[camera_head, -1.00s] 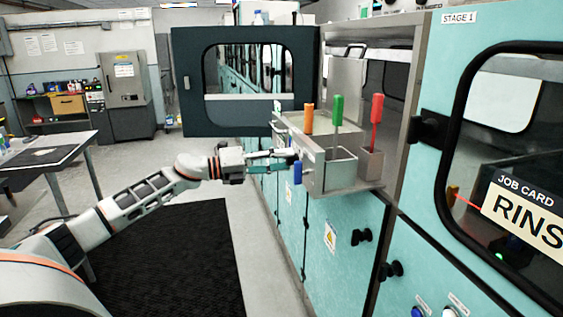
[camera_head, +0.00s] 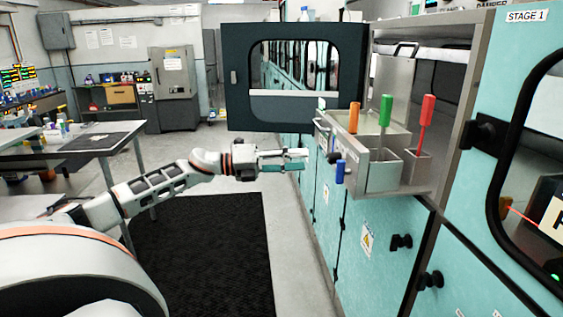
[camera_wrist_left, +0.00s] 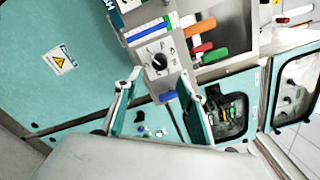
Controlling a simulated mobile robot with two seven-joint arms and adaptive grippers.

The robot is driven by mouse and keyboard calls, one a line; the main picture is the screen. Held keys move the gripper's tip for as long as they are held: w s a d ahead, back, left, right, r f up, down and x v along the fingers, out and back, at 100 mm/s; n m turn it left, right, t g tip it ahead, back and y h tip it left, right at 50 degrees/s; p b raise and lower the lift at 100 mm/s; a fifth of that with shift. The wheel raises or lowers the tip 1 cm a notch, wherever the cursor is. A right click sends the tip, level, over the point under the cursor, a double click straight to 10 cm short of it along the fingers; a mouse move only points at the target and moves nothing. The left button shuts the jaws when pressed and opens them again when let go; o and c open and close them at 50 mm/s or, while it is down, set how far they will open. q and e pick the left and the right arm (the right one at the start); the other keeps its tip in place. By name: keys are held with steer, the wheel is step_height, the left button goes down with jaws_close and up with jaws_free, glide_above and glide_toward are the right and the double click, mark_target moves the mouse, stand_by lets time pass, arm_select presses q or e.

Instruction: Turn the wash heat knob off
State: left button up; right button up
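A black knob (camera_wrist_left: 159,62) sits on a pale dial plate with markings in the left wrist view; its lettering is too small to read. It is likely the wash heat knob. It also shows as a small dark knob (camera_head: 333,158) on the end of the steel tank unit in the head view. My left gripper (camera_head: 305,159) is short of this knob, with a gap between them. In the left wrist view its two fingers (camera_wrist_left: 159,80) are spread apart with nothing between them, and the knob appears between and beyond the tips. My right gripper is not in view.
A blue handle (camera_head: 340,172) hangs just below the knob. Orange (camera_head: 354,120), green (camera_head: 386,110) and red (camera_head: 427,110) handles stand up from the steel tank (camera_head: 372,178). An open dark windowed door (camera_head: 240,110) stands behind my gripper. The floor mat (camera_head: 200,255) is clear.

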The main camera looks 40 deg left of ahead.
arm_select(q)
steer(key=shift+v, duration=2)
